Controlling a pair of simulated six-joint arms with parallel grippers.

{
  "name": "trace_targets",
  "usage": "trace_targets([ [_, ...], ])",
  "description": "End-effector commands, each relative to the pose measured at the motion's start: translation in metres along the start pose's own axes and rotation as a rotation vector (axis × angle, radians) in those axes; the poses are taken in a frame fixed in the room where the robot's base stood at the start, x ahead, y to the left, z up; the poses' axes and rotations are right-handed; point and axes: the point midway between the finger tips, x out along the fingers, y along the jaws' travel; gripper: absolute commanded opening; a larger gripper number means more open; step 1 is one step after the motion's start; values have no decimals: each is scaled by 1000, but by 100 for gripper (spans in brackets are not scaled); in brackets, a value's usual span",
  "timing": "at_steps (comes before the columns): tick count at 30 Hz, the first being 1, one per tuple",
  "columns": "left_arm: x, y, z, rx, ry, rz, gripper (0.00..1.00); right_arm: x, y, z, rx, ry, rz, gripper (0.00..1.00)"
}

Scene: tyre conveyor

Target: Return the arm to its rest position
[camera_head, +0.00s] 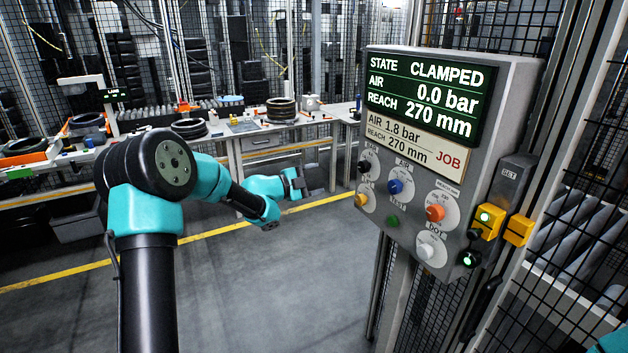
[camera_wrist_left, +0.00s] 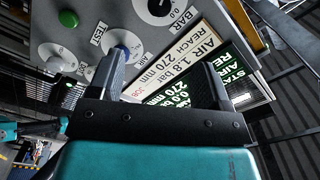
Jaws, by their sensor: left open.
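My left arm (camera_head: 155,165) reaches forward over the grey floor. Its gripper (camera_head: 299,183) is left of the control panel (camera_head: 478,150), with a gap between them in the head view. In the left wrist view the gripper (camera_wrist_left: 165,68) is open, with nothing between its two dark fingers. Behind the fingers are the panel's dials, job label and screen. A blue knob (camera_wrist_left: 121,52) is partly hidden by one finger. The screen (camera_head: 427,97) reads CLAMPED, air 0.0 bar, reach 270 mm. The label below reads air 1.8 bar, reach 270 mm. My right gripper is not in view.
The panel has several coloured knobs, including an orange one (camera_head: 435,213), and yellow switches (camera_head: 487,222) at its side. Workbenches with tyres (camera_head: 282,108) stand at the back before mesh fencing. The floor (camera_head: 290,290) below my left arm is clear, with a yellow line.

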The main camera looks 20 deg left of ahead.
Motion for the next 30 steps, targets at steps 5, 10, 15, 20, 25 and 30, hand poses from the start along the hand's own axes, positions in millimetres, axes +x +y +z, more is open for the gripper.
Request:
trace_targets([
  [5,0,0,0,0,0,0,72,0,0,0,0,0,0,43],
  [10,1,1,0,-3,-2,1,72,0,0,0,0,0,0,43],
  [15,4,26,10,-95,-42,13,72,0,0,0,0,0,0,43],
  [20,7,92,31,-331,-158,49,72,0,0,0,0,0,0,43],
  [25,-4,191,48,-651,-344,112,72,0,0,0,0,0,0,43],
  [30,-30,289,49,-945,-553,181,72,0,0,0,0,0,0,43],
])
